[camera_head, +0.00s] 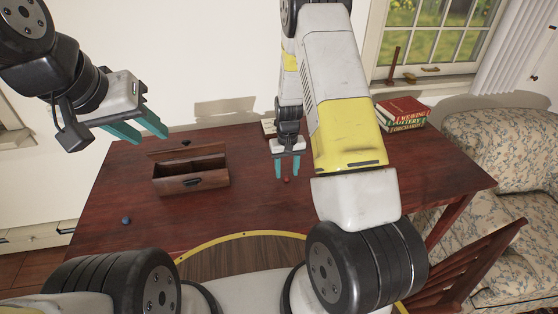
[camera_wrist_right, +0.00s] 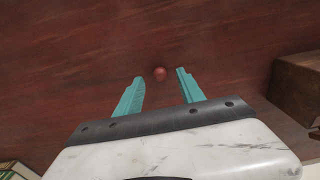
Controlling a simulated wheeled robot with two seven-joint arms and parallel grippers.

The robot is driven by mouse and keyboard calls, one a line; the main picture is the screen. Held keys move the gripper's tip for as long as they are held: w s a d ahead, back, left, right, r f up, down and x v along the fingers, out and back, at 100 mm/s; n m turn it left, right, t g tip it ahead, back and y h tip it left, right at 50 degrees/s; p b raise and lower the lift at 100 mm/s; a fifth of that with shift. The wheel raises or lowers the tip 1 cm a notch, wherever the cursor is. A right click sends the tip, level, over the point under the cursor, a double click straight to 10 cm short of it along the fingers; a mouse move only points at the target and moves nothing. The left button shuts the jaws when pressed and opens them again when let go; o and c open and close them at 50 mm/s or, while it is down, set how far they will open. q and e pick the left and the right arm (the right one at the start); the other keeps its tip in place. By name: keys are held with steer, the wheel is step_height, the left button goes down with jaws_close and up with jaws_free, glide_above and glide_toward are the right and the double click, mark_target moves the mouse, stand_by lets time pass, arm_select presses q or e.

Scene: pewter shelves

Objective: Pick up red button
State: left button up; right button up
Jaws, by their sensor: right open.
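An open brown wooden box (camera_head: 190,180) stands left of my right gripper. A small dark blue ball-like thing (camera_head: 126,220) lies at the table's left. Books (camera_head: 402,112) are stacked at the back right. The table (camera_head: 255,215) is bare around the button.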

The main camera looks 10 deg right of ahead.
steer(key=shift+f, duration=0.95)
steer(key=shift+c, duration=0.5)
jaws_close()
steer(key=shift+r, duration=0.1)
steer(key=shift+r, duration=0.45)
steer(key=r, duration=0.2)
steer(key=shift+s+a+r, duration=0.25)
steer(key=shift+a+r, duration=0.05)
steer(key=shift+r, duration=0.05)
steer(key=s+a, duration=0.3)
steer(key=s+a+r, duration=0.1)
steer(key=s+a, duration=0.6)
steer(key=s, duration=0.1)
steer(key=shift+a+r, duration=0.15)
steer(key=shift+a, duration=0.1)
